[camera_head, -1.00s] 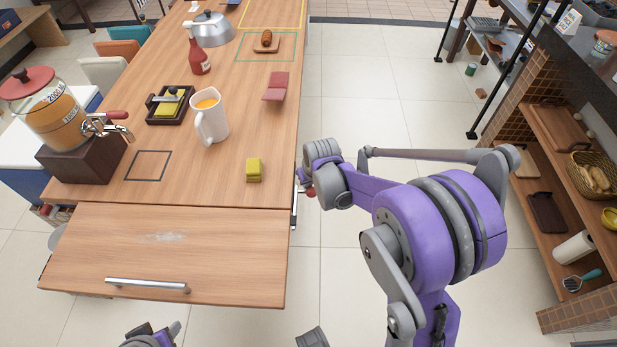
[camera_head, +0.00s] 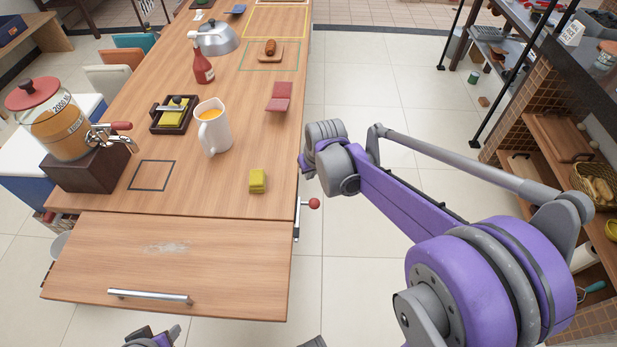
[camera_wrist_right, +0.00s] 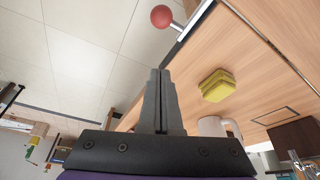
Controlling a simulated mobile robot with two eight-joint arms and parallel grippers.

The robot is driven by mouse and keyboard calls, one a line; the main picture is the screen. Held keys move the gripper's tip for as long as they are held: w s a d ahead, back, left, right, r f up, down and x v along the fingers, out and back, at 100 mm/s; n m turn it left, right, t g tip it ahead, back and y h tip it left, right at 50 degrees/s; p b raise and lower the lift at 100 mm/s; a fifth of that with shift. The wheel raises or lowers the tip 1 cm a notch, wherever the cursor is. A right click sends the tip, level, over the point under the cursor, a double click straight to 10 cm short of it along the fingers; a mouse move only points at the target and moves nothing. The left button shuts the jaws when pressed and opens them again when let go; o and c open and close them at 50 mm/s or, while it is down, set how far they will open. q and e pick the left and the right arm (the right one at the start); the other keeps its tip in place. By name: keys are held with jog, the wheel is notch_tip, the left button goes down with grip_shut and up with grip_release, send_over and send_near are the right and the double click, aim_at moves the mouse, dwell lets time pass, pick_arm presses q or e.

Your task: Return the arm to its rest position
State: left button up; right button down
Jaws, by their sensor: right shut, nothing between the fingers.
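My right arm, purple and grey, reaches in from the lower right in the head view, its wrist end beside the table's (camera_head: 225,185) right edge. In the right wrist view my right gripper (camera_wrist_right: 160,75) has its dark fingers together with nothing between them. In the head view its fingertips are hidden behind the wrist. A small part of my left gripper (camera_head: 155,338) shows at the bottom edge of the head view; its fingers cannot be made out clearly.
A red knob (camera_head: 314,203) on a metal rod sticks out from the table's right side, close to my right wrist. A yellow sponge (camera_head: 257,181), a white pitcher (camera_head: 214,135) and a juice dispenser (camera_head: 62,125) stand on the table. Open floor lies between table and right shelves.

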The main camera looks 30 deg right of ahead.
jog(key=shift+s+r, duration=0.1)
jog(key=shift+r, duration=0.35)
jog(key=s+a+r+p, duration=0.2)
jog(key=s+a, duration=0.3)
jog(key=s, duration=0.4)
jog(key=s+a+r+n+t+p, duration=0.1)
jog(key=s+a+r+p, duration=0.2)
jog(key=s, duration=0.7)
jog(key=shift+s+a+r, duration=0.2)
jog(key=shift+s+a, duration=0.1)
jog(key=shift+a, duration=0.6)
